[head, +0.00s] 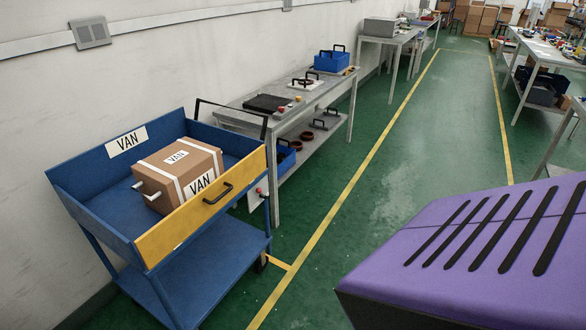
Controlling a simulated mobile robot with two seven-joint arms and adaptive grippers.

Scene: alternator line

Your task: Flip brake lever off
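A blue cart (62,184) with a yellow front panel (200,218) stands at the left by the wall. A small red knob (259,190) shows by a pale plate (256,202) at the cart's right end. It may be the brake lever, but it is too small to tell its shape or position. A dark caster (261,263) sits below it on the floor. Neither of my grippers is in view.
A taped cardboard box (205,157) marked VAN sits in the cart's top tray. A grey workbench (325,93) stands just behind the cart, with a blue bin (332,61) on it. The green aisle (400,150) between yellow lines is clear.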

